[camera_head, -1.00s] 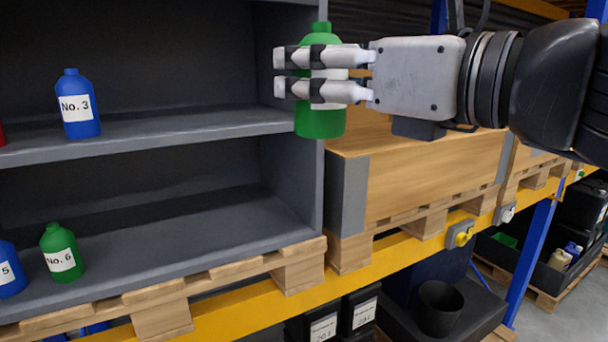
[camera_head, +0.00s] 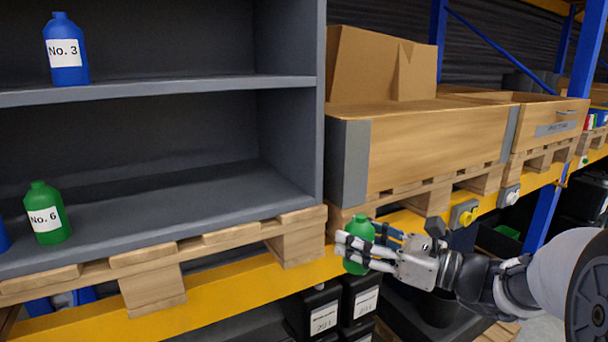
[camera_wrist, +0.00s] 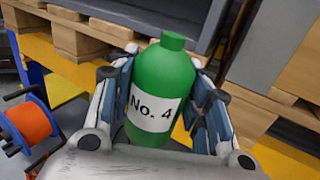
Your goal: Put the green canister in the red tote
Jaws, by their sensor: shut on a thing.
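A green canister (camera_head: 359,240) is held between the fingers of my gripper (camera_head: 366,250), in front of the yellow beam below the shelf unit. In the wrist view the same green canister (camera_wrist: 160,85) carries a white label reading No. 4, and the fingers of my gripper (camera_wrist: 165,100) press on it from both sides. Another green canister (camera_head: 47,212), labelled No. 6, stands on the lower shelf at the left. No red tote can be made out in these frames.
A blue canister (camera_head: 66,50) labelled No. 3 stands on the upper shelf (camera_head: 180,90). Wooden crates (camera_head: 430,145) on pallets stand right of the shelf unit. Black bins (camera_head: 318,315) sit below the yellow beam (camera_head: 225,300). An orange reel (camera_wrist: 28,123) shows in the wrist view.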

